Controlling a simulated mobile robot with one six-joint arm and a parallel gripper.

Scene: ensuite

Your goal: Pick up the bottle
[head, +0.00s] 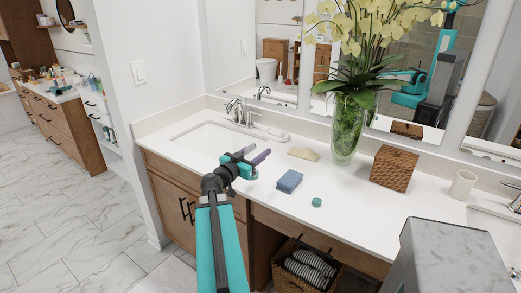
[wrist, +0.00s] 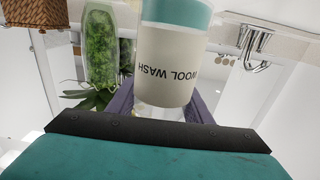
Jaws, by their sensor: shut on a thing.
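The bottle (wrist: 166,72) fills the middle of the wrist view, close up. It has a pale body marked "WOOL WASH", a teal band at the picture's top edge and a clear, narrower part lower down. The purple fingers of my gripper (head: 254,158) are shut on it, one on each side of the clear part. In the head view my gripper is over the white counter, at the front right of the sink. The bottle is hard to make out there against the arm and counter.
A white sink (head: 205,139) with a faucet lies left. On the counter (head: 350,222) are a blue folded cloth (head: 289,181), a beige cloth (head: 303,154), a small teal lid (head: 316,202), a tall glass flower vase (head: 346,128), a woven box (head: 392,168) and a white cup (head: 463,184).

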